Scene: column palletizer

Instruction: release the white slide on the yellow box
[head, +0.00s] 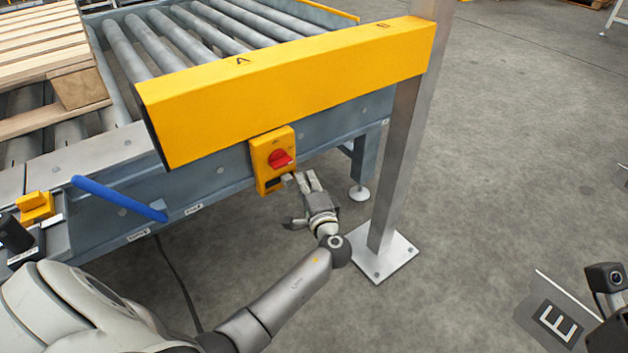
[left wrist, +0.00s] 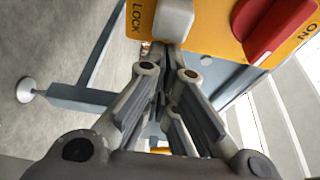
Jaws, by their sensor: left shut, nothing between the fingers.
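The yellow box (head: 262,160) is on the side of the conveyor frame, under the long yellow beam. It carries a red rotary knob (head: 281,158), which is large in the left wrist view (left wrist: 270,25). The white slide (left wrist: 174,18) is at the box's lower edge, beside the word LOCK. In the head view the slide is small and close to my fingertips. My left gripper (head: 303,181) is shut and empty, just below and right of the box. In the left wrist view its fingertips (left wrist: 163,52) are right at the slide; I cannot tell if they touch. My right gripper's fingers are not visible.
The yellow beam (head: 290,90) runs above the box to a grey post (head: 400,150) just right of my left arm. A blue bar (head: 118,198) sticks out at the left. A wooden pallet (head: 45,50) lies on the rollers. The floor at right is mostly open.

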